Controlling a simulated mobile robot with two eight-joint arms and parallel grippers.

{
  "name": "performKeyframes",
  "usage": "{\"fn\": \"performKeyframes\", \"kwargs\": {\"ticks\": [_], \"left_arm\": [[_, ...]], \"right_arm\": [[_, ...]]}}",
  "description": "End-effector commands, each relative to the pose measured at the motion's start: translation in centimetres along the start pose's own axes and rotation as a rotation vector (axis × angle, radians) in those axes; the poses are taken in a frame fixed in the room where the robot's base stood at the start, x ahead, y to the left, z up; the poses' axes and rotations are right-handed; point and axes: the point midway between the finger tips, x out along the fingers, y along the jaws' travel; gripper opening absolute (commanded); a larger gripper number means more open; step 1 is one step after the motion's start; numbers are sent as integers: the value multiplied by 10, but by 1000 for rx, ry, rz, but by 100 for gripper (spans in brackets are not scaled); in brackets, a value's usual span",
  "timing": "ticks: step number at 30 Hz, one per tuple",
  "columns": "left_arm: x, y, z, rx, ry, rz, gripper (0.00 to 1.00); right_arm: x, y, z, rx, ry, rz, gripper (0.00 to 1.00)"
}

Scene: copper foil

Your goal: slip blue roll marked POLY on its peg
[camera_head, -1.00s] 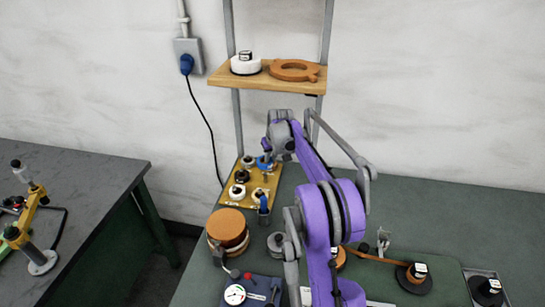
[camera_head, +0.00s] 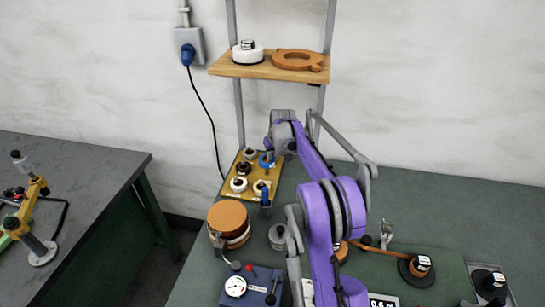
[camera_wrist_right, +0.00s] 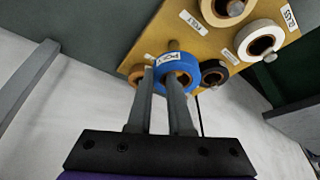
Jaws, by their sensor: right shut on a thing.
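The blue roll (camera_wrist_right: 186,66) has a white label that reads POLY and a brown core. In the right wrist view it is between the fingers of my right gripper (camera_wrist_right: 160,73), which is shut on it. In the head view the roll (camera_head: 264,163) shows at the back right of the yellow peg board (camera_head: 243,198), under my right gripper (camera_head: 268,154). My left gripper is out of view.
White and dark rolls (camera_wrist_right: 260,40) sit on the board's other pegs, close to the held roll. A brown-topped stack (camera_head: 228,219) and a dial box (camera_head: 236,286) are nearer. A wooden shelf (camera_head: 262,70) hangs above.

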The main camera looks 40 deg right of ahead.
Motion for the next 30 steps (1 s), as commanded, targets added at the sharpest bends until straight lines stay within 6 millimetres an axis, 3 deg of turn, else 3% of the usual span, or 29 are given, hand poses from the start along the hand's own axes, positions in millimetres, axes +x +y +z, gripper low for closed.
{"fn": "performKeyframes", "kwargs": {"ticks": [30], "left_arm": [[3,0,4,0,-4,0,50]], "right_arm": [[8,0,3,0,0,0,0]]}}
